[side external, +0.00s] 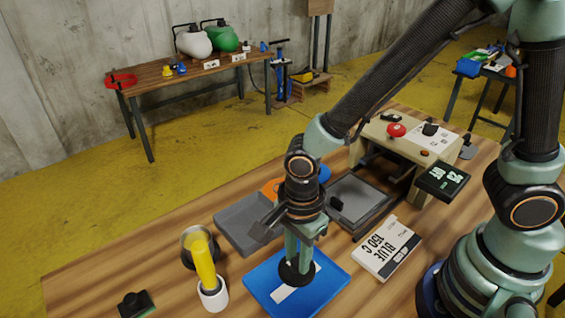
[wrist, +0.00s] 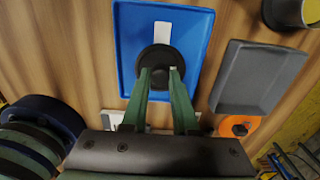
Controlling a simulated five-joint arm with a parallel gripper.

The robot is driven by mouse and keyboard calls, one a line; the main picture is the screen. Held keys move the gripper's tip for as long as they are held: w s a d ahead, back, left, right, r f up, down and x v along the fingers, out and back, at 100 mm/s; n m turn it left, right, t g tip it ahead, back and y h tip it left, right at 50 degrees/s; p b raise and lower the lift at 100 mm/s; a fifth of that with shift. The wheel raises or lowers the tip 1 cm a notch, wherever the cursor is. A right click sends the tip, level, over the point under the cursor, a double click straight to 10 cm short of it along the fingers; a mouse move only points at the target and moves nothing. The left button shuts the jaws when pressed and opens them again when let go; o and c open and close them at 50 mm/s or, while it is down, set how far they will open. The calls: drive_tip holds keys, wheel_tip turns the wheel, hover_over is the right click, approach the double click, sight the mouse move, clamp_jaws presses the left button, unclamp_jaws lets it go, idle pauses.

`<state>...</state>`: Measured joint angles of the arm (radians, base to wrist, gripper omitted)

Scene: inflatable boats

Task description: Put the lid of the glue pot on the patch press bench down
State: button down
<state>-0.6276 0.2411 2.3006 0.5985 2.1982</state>
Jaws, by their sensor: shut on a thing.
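My gripper (side external: 298,256) is shut on a round black lid (side external: 294,273), held flat over a blue tray (side external: 262,285) with a white strip. Whether the lid touches the tray is unclear. In the wrist view the lid (wrist: 158,57) sits between the fingertips of my gripper (wrist: 160,76), over the blue tray (wrist: 128,30). The glue pot (side external: 187,252) stands open to the left of the tray, dark-walled, partly hidden by a yellow-handled tool. In the wrist view the pot (wrist: 283,14) is cut off at the top right, with yellow inside.
A grey tray (side external: 235,238) lies between pot and press (side external: 400,145). The yellow-handled tool (side external: 205,262) stands in a white holder (side external: 213,293) beside the pot. A "BLUE 150 C" card (side external: 386,247) lies right of the blue tray. A black block (side external: 135,303) is at the front left.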

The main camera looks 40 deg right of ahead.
sight(297, 268)
drive_tip(key=shift+f, duration=1.75)
drive_tip(key=shift+f, duration=0.1)
drive_tip(key=c, duration=0.7)
unclamp_jaws()
